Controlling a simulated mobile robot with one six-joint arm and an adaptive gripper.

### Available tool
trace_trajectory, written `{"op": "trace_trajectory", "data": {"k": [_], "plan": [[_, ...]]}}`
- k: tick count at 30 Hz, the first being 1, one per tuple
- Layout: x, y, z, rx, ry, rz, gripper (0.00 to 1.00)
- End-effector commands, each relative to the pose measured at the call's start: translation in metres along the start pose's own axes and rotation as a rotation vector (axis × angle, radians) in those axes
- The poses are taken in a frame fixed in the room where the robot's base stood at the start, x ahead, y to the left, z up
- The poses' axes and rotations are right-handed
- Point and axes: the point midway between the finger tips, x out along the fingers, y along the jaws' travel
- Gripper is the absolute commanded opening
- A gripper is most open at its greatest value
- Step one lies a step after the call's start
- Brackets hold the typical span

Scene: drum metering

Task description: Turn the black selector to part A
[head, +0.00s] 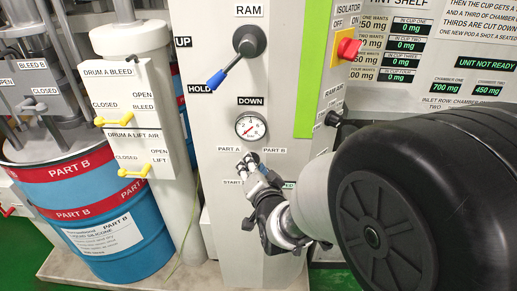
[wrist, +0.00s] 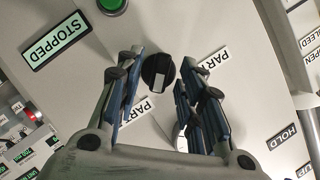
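The black selector (wrist: 158,73) is a round knob with a white mark, which points down in the wrist view, more towards the lower-left PART label (wrist: 135,107) than the right one (wrist: 213,61). Their last letters are hidden or unclear there. In the head view the PART A label (head: 229,149) is left of the selector and PART B (head: 274,151) right; my gripper partly covers the knob. My gripper (wrist: 162,66) is open and empty, its blue-padded fingers on either side of the knob with gaps showing. It also shows in the head view (head: 256,167).
A pressure gauge (head: 251,126) sits just above the selector, and the RAM lever (head: 237,63) with a blue tip is higher. A green button (wrist: 112,4) and STOPPED display (wrist: 56,41) are nearby. A red isolator switch (head: 348,48) is upper right.

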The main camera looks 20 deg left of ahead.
Motion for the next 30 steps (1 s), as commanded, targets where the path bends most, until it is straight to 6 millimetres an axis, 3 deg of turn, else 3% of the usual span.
{"op": "trace_trajectory", "data": {"k": [11, 27, 30], "plan": [[-0.0009, 0.0011, 0.0018, 0.0, -0.001, 0.0, 0.35], [-0.0009, 0.0011, 0.0016, 0.0, -0.001, 0.0, 0.0], [-0.0009, 0.0011, 0.0016, 0.0, -0.001, 0.0, 0.0]]}}
